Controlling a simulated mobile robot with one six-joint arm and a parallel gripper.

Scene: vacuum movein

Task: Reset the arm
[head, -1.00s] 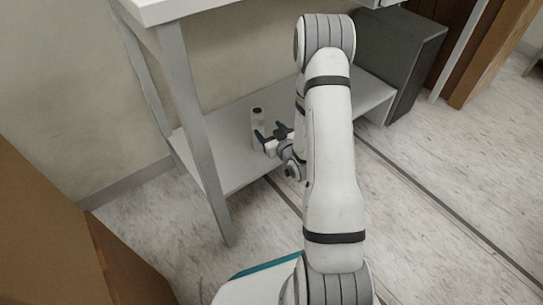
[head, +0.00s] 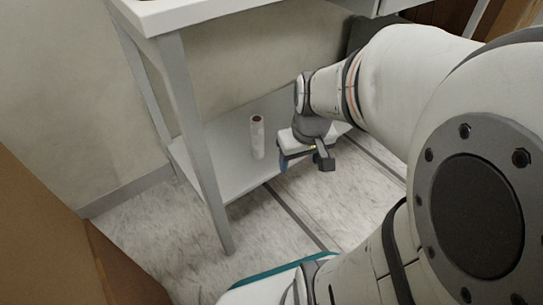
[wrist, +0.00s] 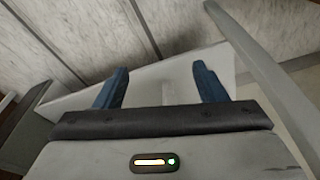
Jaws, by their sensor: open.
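My gripper (head: 284,164) is in the middle of the head view, bent down from my arm, in front of the lower shelf. In the wrist view its two blue fingers (wrist: 160,85) stand wide apart with nothing clearly held between them. A white cylinder (head: 257,137) with a brown top stands upright on the shelf, to the left of my gripper and apart from it. The cylinder cannot be made out surely in the wrist view.
The grey lower shelf (head: 226,157) lies under a white tabletop (head: 190,14). A grey table leg (head: 201,150) stands at its near left corner. A brown box (head: 50,225) is at the lower left. Marbled floor (head: 270,229) is open in front of the shelf.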

